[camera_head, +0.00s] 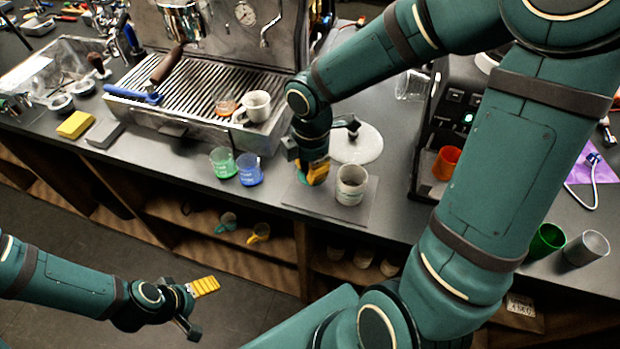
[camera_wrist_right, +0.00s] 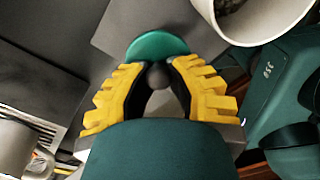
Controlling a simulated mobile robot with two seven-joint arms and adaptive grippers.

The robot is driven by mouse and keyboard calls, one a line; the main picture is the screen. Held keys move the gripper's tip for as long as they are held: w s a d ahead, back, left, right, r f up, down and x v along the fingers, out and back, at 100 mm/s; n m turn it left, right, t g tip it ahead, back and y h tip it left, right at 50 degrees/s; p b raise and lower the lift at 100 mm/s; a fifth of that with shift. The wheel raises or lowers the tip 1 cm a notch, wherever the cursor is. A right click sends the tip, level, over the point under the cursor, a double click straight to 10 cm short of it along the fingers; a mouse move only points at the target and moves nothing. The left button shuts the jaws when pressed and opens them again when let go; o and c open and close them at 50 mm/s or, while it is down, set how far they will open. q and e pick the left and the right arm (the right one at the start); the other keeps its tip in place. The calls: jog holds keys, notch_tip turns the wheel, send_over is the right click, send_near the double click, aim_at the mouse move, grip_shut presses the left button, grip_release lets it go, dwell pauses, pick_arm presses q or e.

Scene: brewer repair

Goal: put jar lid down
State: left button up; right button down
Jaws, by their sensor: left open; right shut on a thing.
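My right gripper (camera_head: 312,172) is shut on the jar lid, a round green lid with a dark knob. The lid (camera_wrist_right: 155,44) shows in the right wrist view, with the yellow fingers (camera_wrist_right: 158,85) on both sides of the knob. In the head view the fingers mostly hide the lid. It is low over the back left part of a grey square mat (camera_head: 325,207); I cannot tell whether it touches. A pale open jar (camera_head: 351,190) stands upright on the mat, just right of the gripper. My left gripper (camera_head: 197,306) is open and empty, in front of the counter.
A white round plate (camera_head: 364,146) lies behind the mat. Green (camera_head: 223,163) and blue (camera_head: 249,170) cups stand to its left, before the espresso machine (camera_head: 215,90). A black machine (camera_head: 440,125) with an orange cup (camera_head: 446,162) is at right. The mat's front is clear.

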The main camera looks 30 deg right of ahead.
jog(key=shift+f+b, duration=0.5)
jog(key=shift+f, duration=1.2)
jog(key=shift+f, duration=0.2)
jog(key=c, duration=0.9)
grip_release()
jog(key=shift+r, duration=0.1)
jog(key=shift+r, duration=0.25)
notch_tip(320, 180, up, 12)
jog(key=p, duration=0.3)
jog(key=shift+d+f+p, duration=0.1)
jog(key=shift+p, duration=0.2)
